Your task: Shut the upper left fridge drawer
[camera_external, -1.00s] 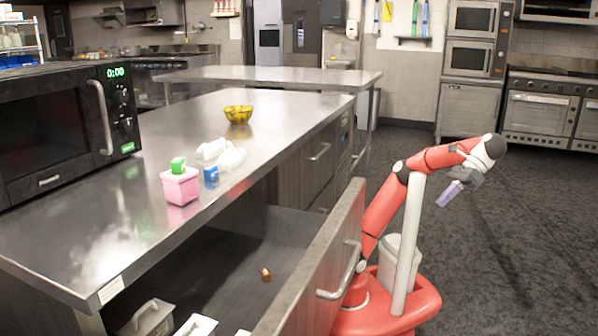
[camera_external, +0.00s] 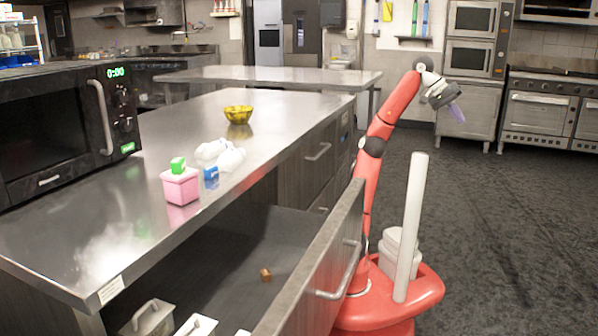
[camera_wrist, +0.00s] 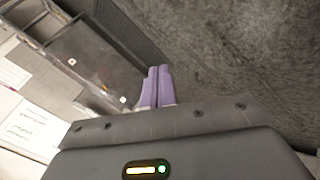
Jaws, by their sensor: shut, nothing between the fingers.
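A large drawer (camera_external: 322,259) with a bar handle (camera_external: 347,272) stands open from the near side of the metal counter, in the external view. I cannot tell whether it is the named fridge drawer. Its front stands close beside my red base. My gripper (camera_external: 457,113) is raised high to the right of the drawer, well apart from it, with its purple fingers pointing down. In the wrist view, my gripper (camera_wrist: 157,86) has its two purple fingers together and empty, with dark floor behind them.
Inside the drawer lie a small brown piece (camera_external: 265,274) and light containers (camera_external: 147,318). The counter top holds a pink box (camera_external: 180,188), white items (camera_external: 222,155), a yellow bowl (camera_external: 238,115) and a microwave (camera_external: 50,135). Open floor (camera_external: 510,240) lies to the right.

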